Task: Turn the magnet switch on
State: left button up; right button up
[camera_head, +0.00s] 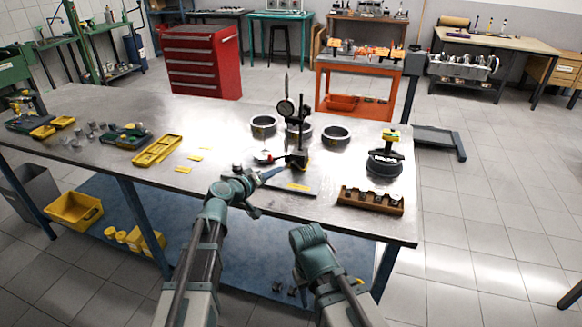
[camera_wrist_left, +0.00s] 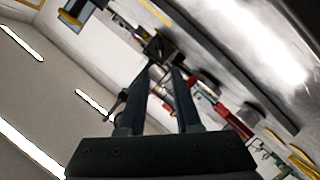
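A black dial-indicator stand (camera_head: 298,135) stands upright on the metal workbench, with a round gauge (camera_head: 285,108) on its post. Its dark block-shaped magnetic base (camera_head: 298,160) is at the bottom. The magnet switch is too small to make out. My left gripper (camera_head: 275,171) is just left of and in front of the base, pointing at it. In the left wrist view my gripper's two dark fingers (camera_wrist_left: 163,70) show a gap with nothing held between them. A dark block (camera_wrist_left: 160,46), probably the base, lies just beyond the fingertips.
Metal rings (camera_head: 336,134) stand behind the base. A round part with a yellow-topped tool (camera_head: 385,160) and a wooden rack (camera_head: 370,201) are to the right. A dark flat plate (camera_head: 300,189) lies in front. Yellow trays (camera_head: 157,150) are on the left.

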aim_at(293, 163)
pick_arm(q)
jog(key=b+x, duration=0.2)
jog(key=x, duration=0.8)
jog(key=shift+w+d, duration=0.15)
jog(key=shift+w, duration=0.05)
grip_shut()
